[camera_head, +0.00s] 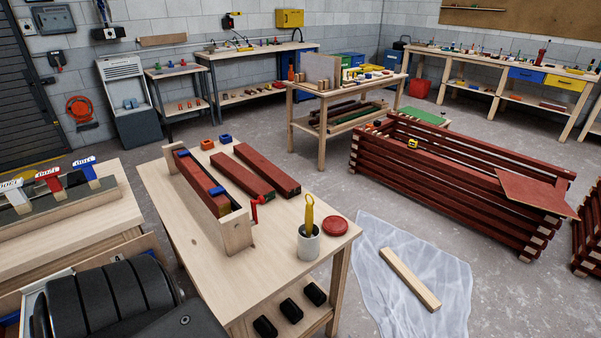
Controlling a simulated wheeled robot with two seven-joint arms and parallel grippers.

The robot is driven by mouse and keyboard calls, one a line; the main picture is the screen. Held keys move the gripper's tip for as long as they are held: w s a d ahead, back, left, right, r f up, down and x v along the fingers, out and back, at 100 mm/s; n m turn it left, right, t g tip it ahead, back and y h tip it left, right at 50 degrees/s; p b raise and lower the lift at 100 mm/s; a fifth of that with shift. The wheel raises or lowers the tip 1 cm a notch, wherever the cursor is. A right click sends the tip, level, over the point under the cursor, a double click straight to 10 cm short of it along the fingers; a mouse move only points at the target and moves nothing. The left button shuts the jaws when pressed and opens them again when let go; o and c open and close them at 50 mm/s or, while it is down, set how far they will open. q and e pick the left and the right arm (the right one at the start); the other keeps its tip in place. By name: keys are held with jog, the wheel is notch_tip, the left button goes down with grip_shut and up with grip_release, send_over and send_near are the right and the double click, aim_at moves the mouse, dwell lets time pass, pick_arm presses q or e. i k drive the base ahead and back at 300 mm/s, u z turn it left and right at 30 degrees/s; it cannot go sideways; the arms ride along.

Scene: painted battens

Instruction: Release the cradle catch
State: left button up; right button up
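A long wooden cradle (236,232) stands on the wooden workbench (285,262), with a dark red batten (200,184) lying along it. Blue pieces (217,190) sit on the batten at two places. A small red lever (256,207), which looks like the catch, stands at the cradle's near end, beside its end board. I cannot tell its exact position in the catch. Dark, rounded parts of my own arm fill the lower left of the head view. Neither gripper shows.
Two more red battens (267,170) lie on the bench right of the cradle. A grey cup (308,244) with a yellow-handled tool and a red disc (335,226) stand near the right end. A plastic sheet (375,300) with a pale batten (410,279) lies on the floor.

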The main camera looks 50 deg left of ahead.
aim_at(260, 199)
jog(key=i, duration=1.9)
jog(key=u, duration=3.3)
jog(key=k, duration=1.1)
jog(key=z, duration=1.1)
